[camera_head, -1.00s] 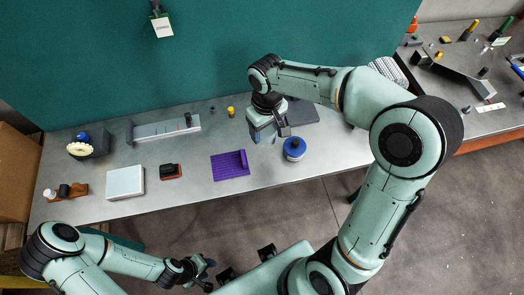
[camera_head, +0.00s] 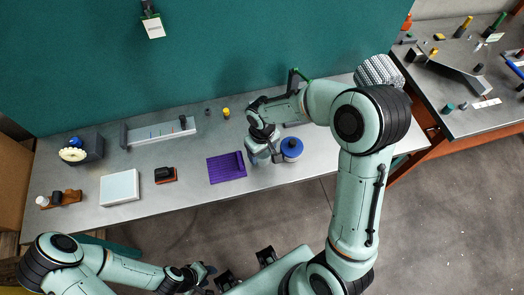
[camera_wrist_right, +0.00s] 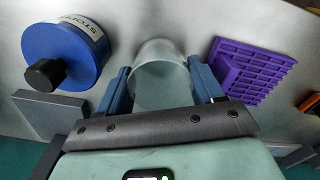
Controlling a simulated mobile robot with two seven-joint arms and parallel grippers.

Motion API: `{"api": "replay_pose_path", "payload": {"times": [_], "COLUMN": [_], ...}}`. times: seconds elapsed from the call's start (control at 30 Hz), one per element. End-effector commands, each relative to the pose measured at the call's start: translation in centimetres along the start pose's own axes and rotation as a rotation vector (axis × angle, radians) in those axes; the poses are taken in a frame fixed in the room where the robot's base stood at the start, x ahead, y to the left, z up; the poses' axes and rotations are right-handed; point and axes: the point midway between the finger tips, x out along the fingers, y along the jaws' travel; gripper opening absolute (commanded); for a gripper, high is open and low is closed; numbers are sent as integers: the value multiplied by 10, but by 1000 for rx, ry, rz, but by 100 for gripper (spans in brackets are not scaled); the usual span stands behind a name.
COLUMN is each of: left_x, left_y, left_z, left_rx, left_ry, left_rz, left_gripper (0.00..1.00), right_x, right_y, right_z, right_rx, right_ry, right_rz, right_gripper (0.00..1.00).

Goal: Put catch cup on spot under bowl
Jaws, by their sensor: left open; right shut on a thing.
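The catch cup (camera_wrist_right: 162,72), a pale translucent cup, is between the two blue fingers of my right gripper (camera_wrist_right: 160,88) in the right wrist view. The fingers are shut on its sides. In the head view my right gripper (camera_head: 264,152) is low over the bench, between a purple mat and a blue round container; the cup is largely hidden there. I cannot tell whether the cup touches the bench. My left gripper (camera_head: 204,272) is open and empty, in front of the bench. I cannot clearly make out a bowl or a spot beneath it.
The blue container (camera_head: 291,149) stands right of my right gripper, the purple ribbed mat (camera_head: 226,168) left of it. A white box (camera_head: 119,187), a red-black block (camera_head: 165,175) and a grey rail (camera_head: 160,132) lie further left. Bare bench lies between them.

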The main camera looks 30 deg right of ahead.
Motion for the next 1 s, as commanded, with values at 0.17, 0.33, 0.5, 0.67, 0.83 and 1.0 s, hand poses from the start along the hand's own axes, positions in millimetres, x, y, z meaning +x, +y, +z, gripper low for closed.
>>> {"api": "replay_pose_path", "payload": {"times": [0.17,0.33,0.5,0.67,0.83,1.0], "left_x": [2,3,3,-1,-4,-8], "left_y": [-1,-2,-1,0,2,4], "left_z": [1,1,1,0,-1,-3], "left_rx": [-1,-1,-1,0,1,2], "left_ry": [-1,-2,-2,1,2,5], "left_rz": [-1,-1,-1,0,1,2], "left_gripper": [43,43,43,43,43,43], "right_x": [2,3,3,-2,-26,-64], "right_y": [0,0,0,0,0,0], "right_z": [0,0,0,-1,-2,-2], "right_rx": [-1,-1,-1,-1,-2,0], "right_ry": [0,0,0,1,6,8], "right_rz": [0,0,0,0,1,0], "right_gripper": [32,92,92,92,92,92]}}
